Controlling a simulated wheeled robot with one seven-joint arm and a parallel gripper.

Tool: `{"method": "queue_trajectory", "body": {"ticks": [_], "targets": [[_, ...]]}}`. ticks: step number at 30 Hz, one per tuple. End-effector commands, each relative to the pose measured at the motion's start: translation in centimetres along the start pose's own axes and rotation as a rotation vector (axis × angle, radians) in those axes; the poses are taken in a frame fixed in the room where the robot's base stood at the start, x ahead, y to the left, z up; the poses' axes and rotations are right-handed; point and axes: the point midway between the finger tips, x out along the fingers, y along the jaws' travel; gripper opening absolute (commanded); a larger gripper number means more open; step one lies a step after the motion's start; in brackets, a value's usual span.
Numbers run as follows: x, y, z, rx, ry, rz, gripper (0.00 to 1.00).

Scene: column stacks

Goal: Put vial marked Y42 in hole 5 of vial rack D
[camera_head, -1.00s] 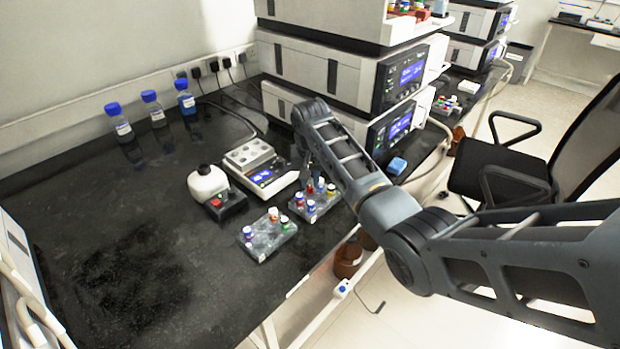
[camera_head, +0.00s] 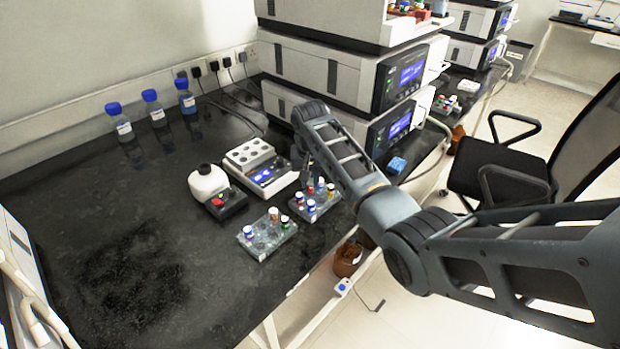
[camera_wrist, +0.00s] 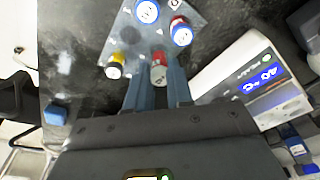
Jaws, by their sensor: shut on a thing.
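My gripper (camera_wrist: 159,88) points at a clear vial rack (camera_wrist: 193,18) at the top of the wrist view. Its two fingers are shut on a red vial with a pale cap (camera_wrist: 158,72). I cannot tell whether this vial is still seated in the rack or raised. Two vials with white-and-blue tops and a yellow vial (camera_wrist: 116,68) stand around it. In the head view my arm partly hides the gripper above the right rack (camera_head: 318,212). The left rack (camera_head: 262,247) holds several vials. I cannot read Y42, the rack letters or the hole numbers.
Stacked instruments (camera_head: 345,80) rise behind my arm.

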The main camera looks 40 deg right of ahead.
Motion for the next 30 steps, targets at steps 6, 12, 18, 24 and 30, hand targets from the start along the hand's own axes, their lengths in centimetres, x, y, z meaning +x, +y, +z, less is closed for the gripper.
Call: {"method": "queue_trajectory", "body": {"ticks": [6, 12, 18, 24, 30], "targets": [[0.02, 0.02, -0.02, 0.0, 0.0, 0.0, 0.0], [0.06, 0.02, 0.0, 0.0, 0.0, 0.0, 0.0], [0.09, 0.01, 0.01, 0.0, 0.0, 0.0, 0.0], [0.36, 0.02, 0.07, 0.0, -0.001, 0.0, 0.0], [0.73, 0.02, 0.15, 0.0, -0.002, 0.001, 0.0]]}}
